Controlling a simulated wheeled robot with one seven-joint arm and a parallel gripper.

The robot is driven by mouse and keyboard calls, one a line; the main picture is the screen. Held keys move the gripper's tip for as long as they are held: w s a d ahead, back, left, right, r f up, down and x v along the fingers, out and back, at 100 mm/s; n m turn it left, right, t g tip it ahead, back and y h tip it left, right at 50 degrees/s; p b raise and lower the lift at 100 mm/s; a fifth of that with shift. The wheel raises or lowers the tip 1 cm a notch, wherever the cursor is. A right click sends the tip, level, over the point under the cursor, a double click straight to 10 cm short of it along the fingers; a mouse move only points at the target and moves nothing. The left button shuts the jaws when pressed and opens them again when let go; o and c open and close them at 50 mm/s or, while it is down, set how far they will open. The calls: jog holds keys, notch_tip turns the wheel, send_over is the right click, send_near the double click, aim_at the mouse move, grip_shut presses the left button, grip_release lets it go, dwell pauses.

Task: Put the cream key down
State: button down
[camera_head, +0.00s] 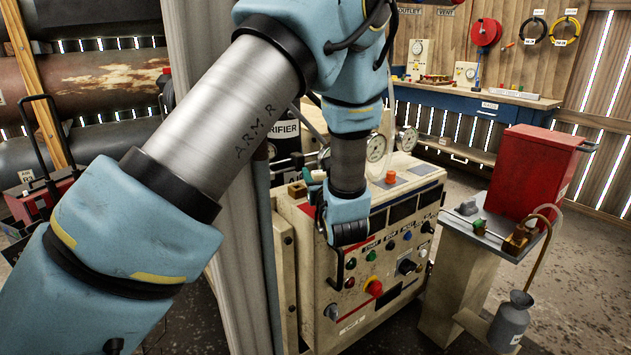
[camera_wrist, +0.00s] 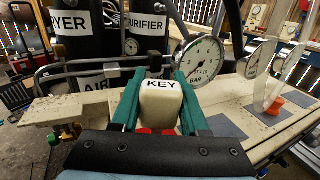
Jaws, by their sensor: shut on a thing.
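The cream key (camera_wrist: 161,107) is a block with a dark-lettered KEY label on its top. In the wrist view it sits between the two green fingers of my gripper (camera_wrist: 160,80), which is shut on it. Something red shows just below the key, near the gripper's dark base. The key is over or on the cream top of the compressor (camera_wrist: 98,104); I cannot tell whether it touches. In the head view my gripper (camera_head: 347,232) is at the compressor (camera_head: 340,300), above its button panel, and the key cannot be made out there.
A pressure gauge (camera_wrist: 203,62) stands just beyond the key, with a purifier cylinder (camera_wrist: 145,35) behind. A brass fitting (camera_wrist: 55,136) is at the left. A side stand (camera_head: 470,270) carries a red box (camera_head: 535,170). A blue workbench (camera_head: 450,100) is at the back.

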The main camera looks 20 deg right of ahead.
jog(key=shift+f, duration=1)
jog(key=shift+f, duration=0.1)
jog(key=shift+f, duration=0.15)
jog(key=shift+c, duration=2.1)
grip_release()
jog(key=shift+r, duration=0.25)
jog(key=b+v, duration=0.2)
jog(key=v, duration=1)
